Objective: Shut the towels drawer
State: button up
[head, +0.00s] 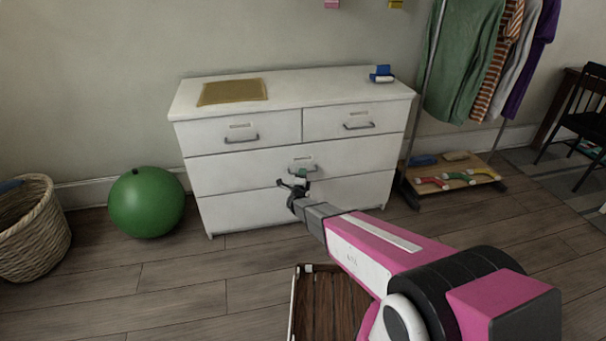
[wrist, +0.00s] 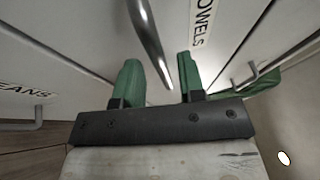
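The towels drawer (wrist: 185,18) bears a label reading "OWELS" in the wrist view, its first letter cut off. In the head view it appears to be the wide middle drawer (head: 235,176) of the white dresser. It looks nearly flush; I cannot tell whether it stands slightly out. Its grey bar handle (wrist: 148,38) runs down between my green fingertips in the wrist view. My gripper (wrist: 158,80) is open, with a gap on both sides of the bar. In the head view my gripper (head: 295,183) is just in front of this drawer, below its handle (head: 303,168).
The dresser (head: 305,93) has two small top drawers and a wide bottom drawer (head: 240,211). A green ball (head: 146,203) and wicker basket (head: 32,232) stand left. A clothes rack with a shoe shelf (head: 452,173) stands right. A wooden crate (head: 293,310) is on the floor in front.

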jog(key=d+v, duration=0.1)
jog(key=v, duration=0.7)
jog(key=shift+s+a, duration=0.35)
jog(key=shift+a, duration=0.15)
jog(key=s+d+r+n+g+y, duration=0.5)
jog(key=d+r+n+g, duration=0.2)
jog(key=d+n+g, duration=0.4)
jog(key=s+d+r+n+g+h, duration=0.1)
jog(key=s+d+r+n+g, duration=0.3)
jog(key=s+d, duration=0.3)
jog(key=s+d+r+n+g+h, duration=0.1)
jog(key=s+d+r+n+g, duration=0.3)
jog(key=s+d, duration=0.4)
jog(key=s+n, duration=0.1)
jog(key=s, duration=0.6)
jog(key=shift+s+g+h, duration=0.3)
jog(key=shift+s+g, duration=0.05)
jog(key=shift+g, duration=0.05)
jog(key=shift+d, duration=0.1)
